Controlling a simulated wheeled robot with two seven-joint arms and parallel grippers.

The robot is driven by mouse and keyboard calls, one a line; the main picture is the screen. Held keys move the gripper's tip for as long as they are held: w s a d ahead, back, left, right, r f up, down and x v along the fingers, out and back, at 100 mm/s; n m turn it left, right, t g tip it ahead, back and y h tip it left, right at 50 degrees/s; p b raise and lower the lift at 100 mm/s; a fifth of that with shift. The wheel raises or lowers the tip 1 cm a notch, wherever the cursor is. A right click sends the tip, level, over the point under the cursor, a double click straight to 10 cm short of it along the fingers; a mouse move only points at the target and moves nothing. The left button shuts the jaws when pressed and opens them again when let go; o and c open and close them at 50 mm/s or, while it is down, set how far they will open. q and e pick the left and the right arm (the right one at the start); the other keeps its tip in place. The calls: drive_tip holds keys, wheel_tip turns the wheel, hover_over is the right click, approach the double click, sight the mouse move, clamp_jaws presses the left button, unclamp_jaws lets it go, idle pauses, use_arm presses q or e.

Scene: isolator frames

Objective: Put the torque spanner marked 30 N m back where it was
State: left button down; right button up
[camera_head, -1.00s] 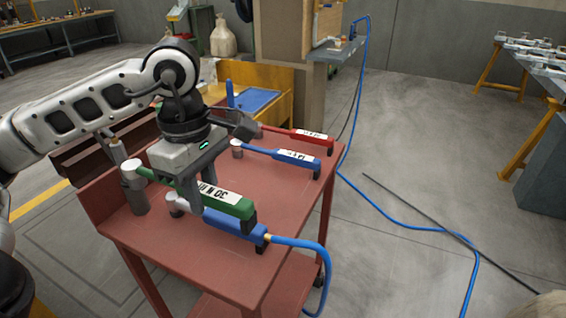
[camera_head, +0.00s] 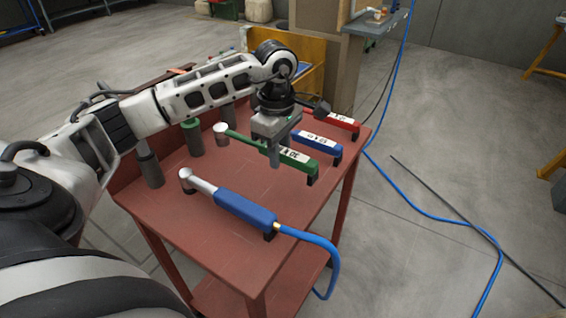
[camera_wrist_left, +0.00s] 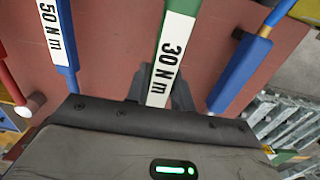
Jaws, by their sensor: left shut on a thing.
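The green torque spanner (camera_head: 297,161) lies across the red trolley top (camera_head: 225,175), its silver head at the left. Its label reads 30 N m in the left wrist view (camera_wrist_left: 172,58). My left gripper (camera_head: 275,158) comes from above and is shut on the green handle; its fingers (camera_wrist_left: 160,92) are partly hidden in the wrist view. A black foot shows under the handle's right end. I cannot tell whether the spanner rests on the trolley or hangs just above it. My right gripper is not in view.
Behind the green spanner are a blue spanner (camera_head: 318,144), marked 50 N m in the wrist view (camera_wrist_left: 55,40), and a red one (camera_head: 340,121). In front lies a blue tool (camera_head: 245,208) with a hose (camera_head: 328,260). A grey post (camera_head: 150,168) and green-topped cylinder (camera_head: 192,138) stand left.

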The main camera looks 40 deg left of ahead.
use_arm(q)
drive_tip(key=shift+w+a+f, duration=0.1)
drive_tip(key=shift+w+f, duration=0.6)
wheel_tip(320, 180, down, 3)
drive_tip(key=shift+w+f, duration=0.1)
drive_tip(key=shift+f, duration=0.15)
drive_tip(key=c, duration=1.2)
unclamp_jaws()
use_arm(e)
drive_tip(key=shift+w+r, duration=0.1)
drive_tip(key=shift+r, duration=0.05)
use_arm(q)
drive_tip(key=shift+r, duration=0.2)
wheel_tip(320, 180, up, 12)
drive_tip(key=shift+a, duration=0.2)
